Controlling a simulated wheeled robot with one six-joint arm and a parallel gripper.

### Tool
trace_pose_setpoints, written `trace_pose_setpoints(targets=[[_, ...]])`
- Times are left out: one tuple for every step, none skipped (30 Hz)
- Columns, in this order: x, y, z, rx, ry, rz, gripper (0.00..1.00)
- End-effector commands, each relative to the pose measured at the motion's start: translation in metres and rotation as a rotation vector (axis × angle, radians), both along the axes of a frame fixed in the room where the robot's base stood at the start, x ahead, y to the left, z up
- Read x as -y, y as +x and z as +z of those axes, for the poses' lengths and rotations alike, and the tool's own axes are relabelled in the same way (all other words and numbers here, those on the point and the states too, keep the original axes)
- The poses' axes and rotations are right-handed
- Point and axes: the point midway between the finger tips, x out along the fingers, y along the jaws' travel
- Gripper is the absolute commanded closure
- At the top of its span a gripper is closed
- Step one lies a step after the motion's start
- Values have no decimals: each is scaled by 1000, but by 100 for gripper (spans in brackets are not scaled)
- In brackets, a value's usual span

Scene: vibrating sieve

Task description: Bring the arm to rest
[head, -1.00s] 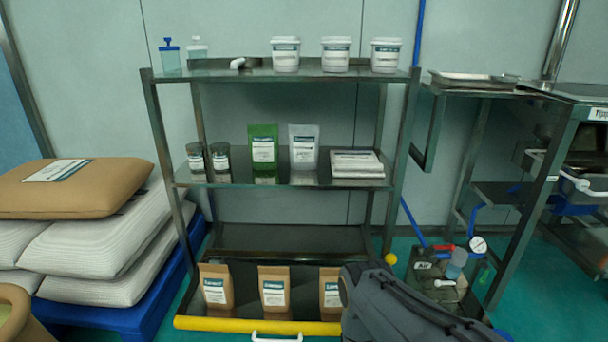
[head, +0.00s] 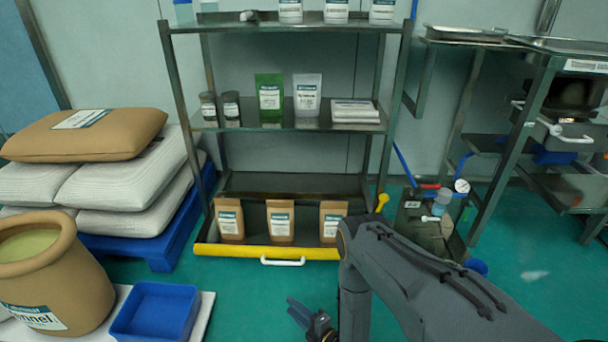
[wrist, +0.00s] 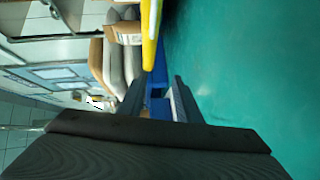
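My dark grey arm (head: 410,275) reaches in from the lower right of the head view and bends down at its elbow in front of the shelf. My gripper (head: 298,312) hangs low over the green floor near the bottom edge, partly cut off. In the wrist view my gripper (wrist: 161,80) shows two dark fingers set apart with nothing held between them. Blue surfaces show beyond the gap.
A metal shelf (head: 210,126) with pouches, jars and tubs stands ahead, its yellow front bar (head: 225,250) low down. Green floor (head: 530,285) is clear at right.

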Motion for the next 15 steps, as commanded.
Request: trace_pose_setpoints(targets=[[-1,6,3,-5,-2,-2,69],[-1,9,4,-12,-4,-3,69],[-1,12,6,-20,-6,-6,69],[-1,15,7,-27,-6,-7,69],[-2,17,8,-35,-9,-8,69],[-3,21,11,-43,-10,-10,69],[-4,24,13,-50,-12,-11,69],[-5,27,14,-61,-14,-12,69],[-7,31,17,-73,-16,-14,69],[-9,35,19,-82,-18,-14,69],[-10,38,22,-93,-20,-16,69],[-12,44,25,-108,-23,-18,69],[-14,47,28,-119,-26,-21,69],[-15,52,31,-132,-28,-23,69],[-17,57,36,-149,-30,-28,69]])
